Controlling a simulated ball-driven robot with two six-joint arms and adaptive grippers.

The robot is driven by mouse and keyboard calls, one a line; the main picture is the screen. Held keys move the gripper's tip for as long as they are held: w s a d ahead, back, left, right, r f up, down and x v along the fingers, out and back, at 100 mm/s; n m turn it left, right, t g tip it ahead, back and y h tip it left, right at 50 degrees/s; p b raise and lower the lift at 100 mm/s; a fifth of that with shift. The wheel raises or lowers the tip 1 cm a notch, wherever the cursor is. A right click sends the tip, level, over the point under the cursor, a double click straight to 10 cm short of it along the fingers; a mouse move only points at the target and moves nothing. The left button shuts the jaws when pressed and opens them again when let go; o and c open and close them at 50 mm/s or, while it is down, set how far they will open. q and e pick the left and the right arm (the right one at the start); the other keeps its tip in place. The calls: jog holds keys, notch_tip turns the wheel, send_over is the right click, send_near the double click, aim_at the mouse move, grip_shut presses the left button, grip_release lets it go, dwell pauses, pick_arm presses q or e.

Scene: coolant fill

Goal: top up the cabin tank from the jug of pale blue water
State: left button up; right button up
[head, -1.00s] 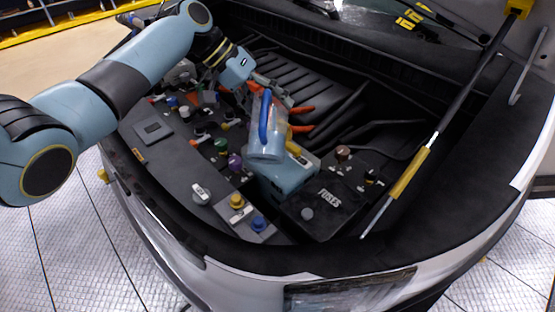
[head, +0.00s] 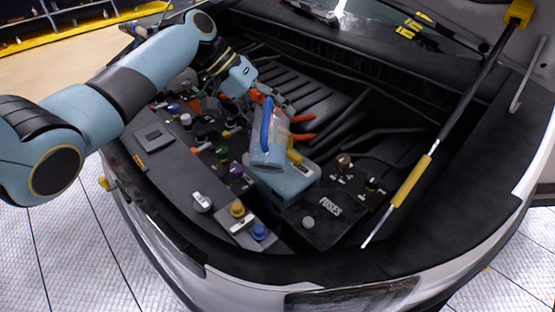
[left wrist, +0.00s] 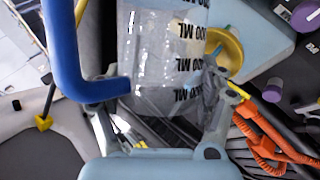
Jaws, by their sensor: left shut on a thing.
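The clear jug (head: 272,150) with a blue handle (head: 266,122) is held over the open engine bay. My left gripper (head: 272,97) is shut on it. In the left wrist view the jug wall (left wrist: 160,60) shows between my fingers (left wrist: 158,100), with "100 ML" marks upside down and the blue handle (left wrist: 66,50) at left. I cannot tell the water level or any flow. A pale blue tank (head: 285,185) lies just below the jug in the head view. A round yellow opening or cap (left wrist: 225,47) shows beside the jug in the wrist view. My right gripper is out of view.
A black box marked FUSES (head: 325,210) is right of the tank. Blue (head: 259,231), yellow (head: 237,208) and purple (head: 236,171) caps lie at the front left. Orange cables (left wrist: 262,135) run near my fingers. A hood strut (head: 410,180) stands at right.

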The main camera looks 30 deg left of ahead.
pick_arm(q)
jog(key=shift+f+b, duration=0.2)
jog(key=shift+b, duration=1.05)
jog(key=shift+s+r+t, duration=0.15)
jog(key=shift+r+t, duration=0.25)
jog(key=shift+t, duration=0.1)
jog(key=m+t+b, duration=0.1)
jog(key=b, duration=0.1)
jog(key=s+r+m+t+y+b, duration=0.1)
jog(key=t+b, duration=0.1)
jog(key=b, duration=0.1)
jog(key=shift+d+r+y, duration=0.15)
jog(key=shift+d+y, duration=0.05)
jog(key=shift+y, duration=0.1)
jog(key=shift+r+t+b, duration=0.6)
jog(key=shift+t+b, duration=0.1)
jog(key=shift+b, duration=0.2)
jog(key=shift+d+r+m, duration=0.1)
jog(key=shift+m, duration=0.2)
